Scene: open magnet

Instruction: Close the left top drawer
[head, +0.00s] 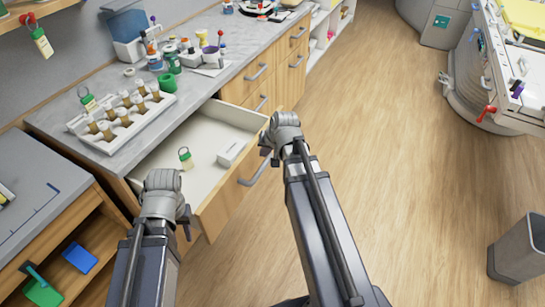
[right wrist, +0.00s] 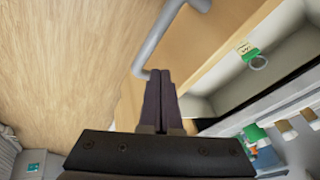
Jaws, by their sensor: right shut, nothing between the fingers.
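The left top drawer (head: 240,184) stands pulled out below the grey counter, with a wooden front and pale interior. Its grey bar handle (head: 256,170) is on the front, and also shows in the right wrist view (right wrist: 165,36). My right gripper (head: 268,153) is at the drawer front's far end near the handle; its fingers (right wrist: 160,74) are together and empty. Whether they touch the drawer is unclear. My left gripper (head: 186,222) is by the drawer's near front corner; its fingers are too small and partly hidden to read.
Inside the drawer lie a green-tagged item (head: 186,158) and a small white box (head: 231,154). A white rack (head: 122,122) with several bottles stands on the counter above. Closed drawers (head: 257,72) continue beyond. The wooden floor (head: 370,130) to the right is clear; a grey bin (head: 517,250) stands there.

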